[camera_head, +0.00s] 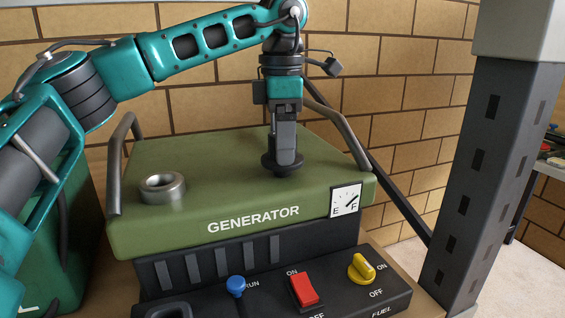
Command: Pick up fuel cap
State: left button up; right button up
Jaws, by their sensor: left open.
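The black round fuel cap (275,168) is on the green top of the generator (220,150), right of the middle. My left gripper (286,153) points straight down directly over the cap, with its fingertips at the cap's upper part. The fingers hide part of the cap, and whether they touch it is hard to see. The gripper is open. The open metal filler neck (162,188) stands on the generator top to the left, with nothing on it. My right gripper is not in view.
Two grey handle bars (114,175) (340,130) rise at the generator's sides. A fuel gauge (346,201) sits at its front right corner. Below are a blue knob (236,284), a red switch (304,289) and a yellow knob (362,267). A dark post (490,180) stands right; a brick wall is behind.

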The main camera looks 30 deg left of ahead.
pick_arm(q)
jog(key=c, duration=1.2)
